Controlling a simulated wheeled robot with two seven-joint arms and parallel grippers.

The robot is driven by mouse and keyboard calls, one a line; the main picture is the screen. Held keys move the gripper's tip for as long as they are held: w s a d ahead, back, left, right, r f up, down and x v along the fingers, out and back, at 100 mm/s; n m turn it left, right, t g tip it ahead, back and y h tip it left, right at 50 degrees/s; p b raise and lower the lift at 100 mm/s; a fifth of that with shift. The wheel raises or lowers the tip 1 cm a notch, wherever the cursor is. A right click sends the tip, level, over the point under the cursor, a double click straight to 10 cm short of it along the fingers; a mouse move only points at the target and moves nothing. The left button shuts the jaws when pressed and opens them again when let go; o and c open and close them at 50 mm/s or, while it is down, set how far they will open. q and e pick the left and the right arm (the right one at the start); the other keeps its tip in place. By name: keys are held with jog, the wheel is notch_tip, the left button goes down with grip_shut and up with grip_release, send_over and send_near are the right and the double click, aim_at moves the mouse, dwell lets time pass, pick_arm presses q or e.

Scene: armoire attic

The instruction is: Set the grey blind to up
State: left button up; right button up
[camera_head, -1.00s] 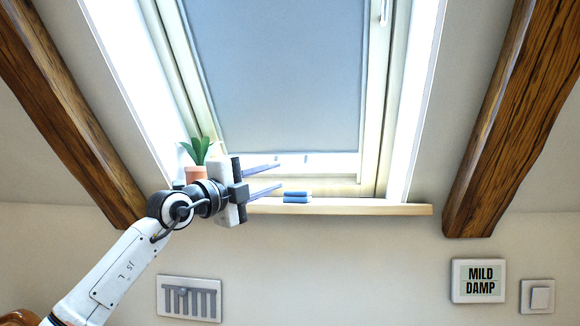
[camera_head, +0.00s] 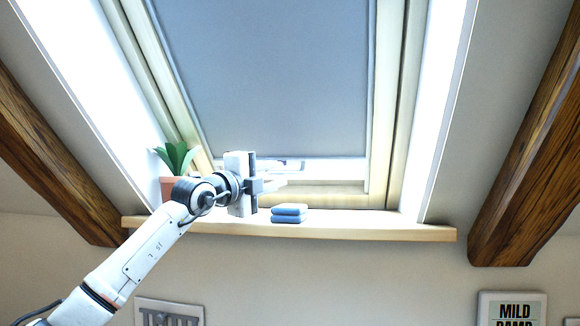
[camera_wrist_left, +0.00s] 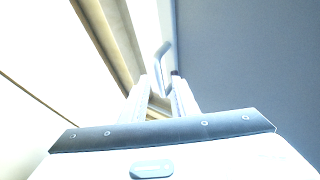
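The grey blind (camera_head: 275,80) covers most of the sloped roof window in the head view, with its lower edge just above the bottom frame. It also fills the right side of the left wrist view (camera_wrist_left: 250,50). My left gripper (camera_head: 282,176) is near the blind's lower left edge, its fingers hard to make out against the bright frame. In the wrist view its fingers (camera_wrist_left: 166,95) are apart, with nothing clearly held. A pale looped bar (camera_wrist_left: 162,62) shows just beyond the fingertips; contact cannot be told. My right gripper is out of view.
The wooden sill (camera_head: 375,228) holds folded blue cloths (camera_head: 289,214) and a potted plant (camera_head: 176,160), both close to my left gripper. Dark wooden beams (camera_head: 530,165) flank the window. A sign (camera_head: 513,310) hangs on the wall below right.

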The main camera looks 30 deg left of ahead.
pick_arm(q)
jog(key=shift+w, duration=0.4)
jog(key=shift+s, duration=0.1)
jog(key=shift+c, duration=0.8)
grip_shut()
jog(key=shift+r, duration=0.1)
